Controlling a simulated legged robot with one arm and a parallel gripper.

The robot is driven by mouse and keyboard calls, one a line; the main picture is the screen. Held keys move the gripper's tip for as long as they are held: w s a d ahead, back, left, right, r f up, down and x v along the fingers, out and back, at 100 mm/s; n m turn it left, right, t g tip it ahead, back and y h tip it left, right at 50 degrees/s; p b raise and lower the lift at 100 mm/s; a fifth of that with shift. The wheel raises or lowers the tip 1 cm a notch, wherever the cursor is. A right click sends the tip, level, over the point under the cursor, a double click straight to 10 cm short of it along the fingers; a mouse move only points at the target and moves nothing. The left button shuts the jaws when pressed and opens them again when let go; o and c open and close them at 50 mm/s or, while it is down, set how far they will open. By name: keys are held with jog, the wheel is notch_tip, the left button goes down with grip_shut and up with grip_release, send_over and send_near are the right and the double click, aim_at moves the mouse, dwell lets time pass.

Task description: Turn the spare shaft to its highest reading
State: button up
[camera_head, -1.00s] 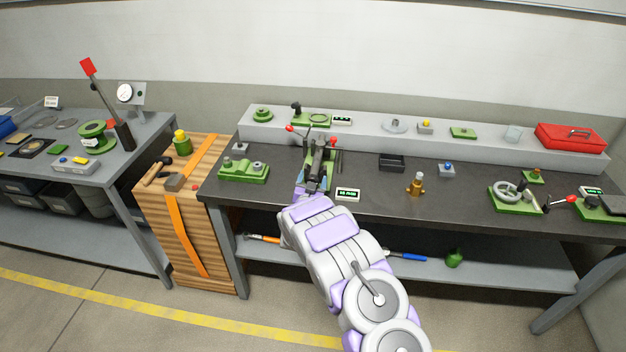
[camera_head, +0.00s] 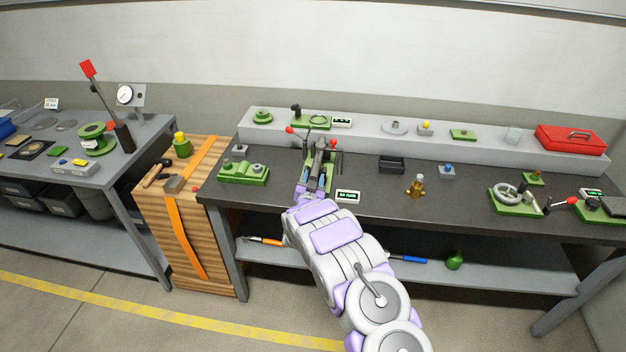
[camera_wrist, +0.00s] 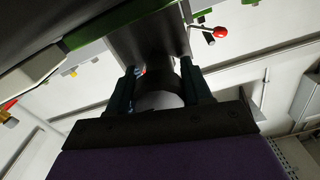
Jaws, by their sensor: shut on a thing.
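A green fixture (camera_head: 334,160) stands on the dark bench top, with a grey shaft-like part (camera_head: 321,152) lying along it. My gripper (camera_head: 318,172) reaches into its near end from the front. In the wrist view my gripper's two dark fingers (camera_wrist: 161,92) are shut on a round dark-and-light part (camera_wrist: 160,98), which looks like the end of the shaft. A grey block hides the shaft beyond the fingers. A small display (camera_head: 347,196) with green digits lies right of my gripper; its reading is too small to tell.
Red-knobbed levers (camera_head: 290,129) flank the fixture. A green block (camera_head: 243,173) stands to its left, and a black tray (camera_head: 391,163) and a brass part (camera_head: 416,186) to its right. A raised grey shelf (camera_head: 370,136) runs behind. Bare bench lies between the brass part and the right-hand fixture.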

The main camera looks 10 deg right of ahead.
jog(key=shift+c, duration=1.1)
jog(key=shift+r, duration=0.1)
jog(key=n+p, duration=0.3)
jog(key=shift+a+r+n, duration=0.1)
jog(key=shift+r+n, duration=0.05)
jog(key=shift+n, duration=0.25)
jog(key=n+p, duration=0.3)
jog(key=n, duration=0.2)
jog(key=shift+w+a, duration=0.1)
jog(key=n+p, duration=0.2)
jog(key=n, duration=0.2)
jog(key=n+p, duration=0.1)
jog(key=n, duration=0.2)
jog(key=shift+n+p, duration=0.55)
jog(key=shift+n, duration=0.15)
